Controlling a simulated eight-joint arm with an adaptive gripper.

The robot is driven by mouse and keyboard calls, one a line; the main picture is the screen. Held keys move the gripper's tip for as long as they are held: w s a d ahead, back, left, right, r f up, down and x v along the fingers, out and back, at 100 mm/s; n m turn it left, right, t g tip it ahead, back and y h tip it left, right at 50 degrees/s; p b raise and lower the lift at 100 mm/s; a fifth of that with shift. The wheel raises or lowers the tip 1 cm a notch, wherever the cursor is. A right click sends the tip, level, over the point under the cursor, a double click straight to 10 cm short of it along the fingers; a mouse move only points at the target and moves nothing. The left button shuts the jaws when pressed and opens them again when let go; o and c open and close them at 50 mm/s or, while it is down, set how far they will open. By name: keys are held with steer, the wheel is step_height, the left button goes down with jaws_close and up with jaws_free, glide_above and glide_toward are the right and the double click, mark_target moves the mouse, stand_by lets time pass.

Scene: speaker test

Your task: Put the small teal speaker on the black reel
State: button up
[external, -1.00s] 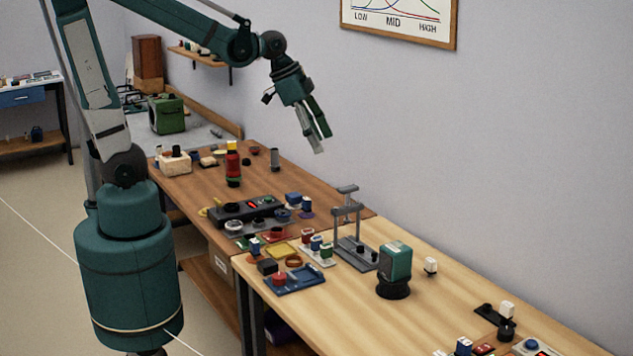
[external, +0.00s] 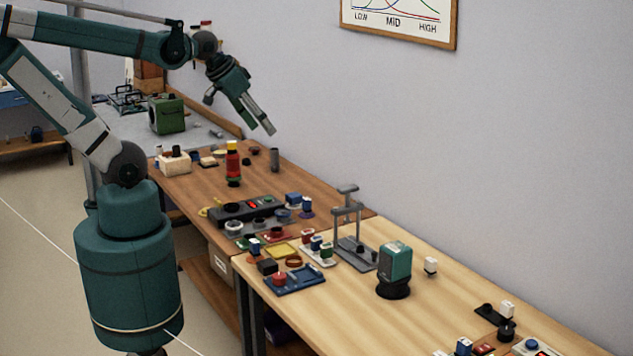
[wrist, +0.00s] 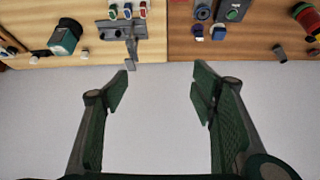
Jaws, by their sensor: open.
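The small teal speaker (external: 397,262) stands upright on the black reel (external: 393,288) on the light wood table, in the external view. In the wrist view the speaker (wrist: 66,36) shows at the upper left, with the reel (wrist: 62,49) partly hidden by it. My gripper (external: 269,130) is open and empty, high above the darker table and well away from the speaker. Its two spread fingers (wrist: 160,85) have only the pale wall between them in the wrist view.
A grey press-like stand (external: 350,230) is left of the speaker. A small white block (external: 430,265) lies to its right. A blue tray (external: 295,280) and several small parts crowd the tables. A red and yellow cylinder (external: 233,163) stands behind. Bare table lies right of the reel.

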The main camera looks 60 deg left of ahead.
steer(key=shift+s+a+n, duration=0.4)
steer(key=shift+s+a, duration=0.2)
steer(key=shift+s, duration=0.05)
steer(key=shift+f, duration=0.1)
step_height(320, 180, down, 4)
steer(key=b, duration=0.4)
stand_by(1.1)
